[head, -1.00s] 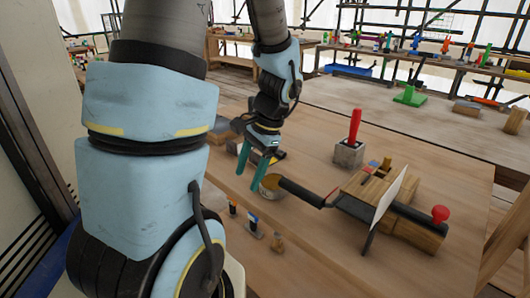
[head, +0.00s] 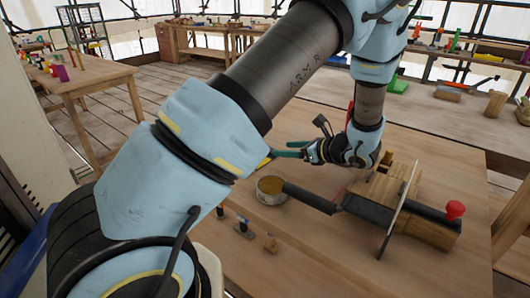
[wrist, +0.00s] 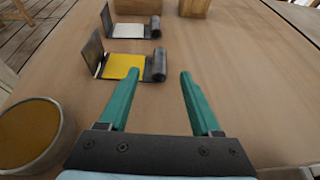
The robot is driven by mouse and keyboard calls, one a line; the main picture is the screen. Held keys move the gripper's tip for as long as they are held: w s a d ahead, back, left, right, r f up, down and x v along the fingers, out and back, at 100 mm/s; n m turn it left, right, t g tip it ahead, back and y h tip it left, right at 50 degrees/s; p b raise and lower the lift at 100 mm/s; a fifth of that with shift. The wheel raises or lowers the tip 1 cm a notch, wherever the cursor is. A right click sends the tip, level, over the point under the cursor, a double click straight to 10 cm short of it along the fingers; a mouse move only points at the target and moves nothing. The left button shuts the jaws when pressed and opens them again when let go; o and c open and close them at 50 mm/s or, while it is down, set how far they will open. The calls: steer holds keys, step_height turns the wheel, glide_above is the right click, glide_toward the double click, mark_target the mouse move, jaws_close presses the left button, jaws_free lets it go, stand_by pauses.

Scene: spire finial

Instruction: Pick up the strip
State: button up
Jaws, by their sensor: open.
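In the wrist view two dark strips lie on the table, each with an upturned left end and a rolled right end. The nearer strip (wrist: 158,65) has a yellow face and the farther strip (wrist: 156,27) a pale one; I cannot tell which is the task's. My gripper (wrist: 160,76) is open and empty, its teal fingers pointing toward the nearer strip, whose rolled end shows between the fingertips. In the head view my gripper (head: 280,153) points left above the table, and my arm hides the strips.
A round tin with ochre contents (head: 271,189) stands near the gripper and shows at left in the wrist view (wrist: 32,132). A wooden block assembly (head: 430,230) with a pale plate and red knob stands to the right. Small tools (head: 243,228) lie along the front edge.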

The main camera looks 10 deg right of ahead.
mark_target(272, 147)
steer(key=p+x, duration=0.1)
steer(key=x, duration=0.2)
steer(key=p+x, duration=0.1)
steer(key=x, duration=0.1)
steer(key=shift+w+a+r, duration=0.1)
steer(key=shift+w+a, duration=0.2)
steer(key=shift+w+a+f, duration=0.1)
steer(key=shift+w+f, duration=0.15)
jaws_close()
stand_by(0.4)
